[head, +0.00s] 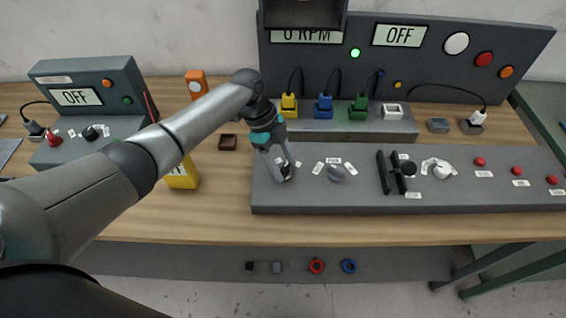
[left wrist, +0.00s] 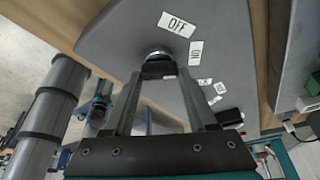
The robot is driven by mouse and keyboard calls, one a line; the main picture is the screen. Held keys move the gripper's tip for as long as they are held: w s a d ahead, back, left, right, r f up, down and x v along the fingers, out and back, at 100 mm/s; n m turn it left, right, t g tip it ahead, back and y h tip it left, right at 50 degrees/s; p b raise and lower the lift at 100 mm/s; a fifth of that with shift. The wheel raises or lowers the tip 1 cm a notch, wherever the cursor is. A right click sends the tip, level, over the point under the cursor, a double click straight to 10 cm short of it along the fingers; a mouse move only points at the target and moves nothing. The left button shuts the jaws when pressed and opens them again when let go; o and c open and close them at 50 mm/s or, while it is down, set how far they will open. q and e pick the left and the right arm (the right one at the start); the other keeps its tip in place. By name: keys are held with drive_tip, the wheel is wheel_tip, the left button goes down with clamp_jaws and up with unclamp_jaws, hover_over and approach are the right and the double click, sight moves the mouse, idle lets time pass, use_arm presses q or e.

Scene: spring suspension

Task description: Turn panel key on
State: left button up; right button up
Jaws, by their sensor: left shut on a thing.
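My left gripper (head: 286,173) is at the left end of the grey control panel (head: 320,203), pointing down onto it. In the left wrist view, its fingertips (left wrist: 160,76) are shut on the dark head of the panel key (left wrist: 158,68). The key stands in a round silver lock on the panel surface. An OFF label (left wrist: 177,23) and an ON label (left wrist: 195,52) lie just beyond it. The gripper mostly hides the key in the head view, and its exact turn angle is hard to tell. My right gripper is not in view.
Right of my gripper, the panel carries a grey knob (head: 336,173), black levers (head: 384,172), a white knob (head: 441,170) and red buttons (head: 517,170). Behind, a display reads OFF (head: 398,35). A yellow box (head: 182,177) stands beneath my left arm.

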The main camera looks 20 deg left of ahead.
use_arm(q)
drive_tip(key=o, duration=1.4)
drive_tip(key=shift+c, duration=0.2)
drive_tip(key=v, duration=1.5)
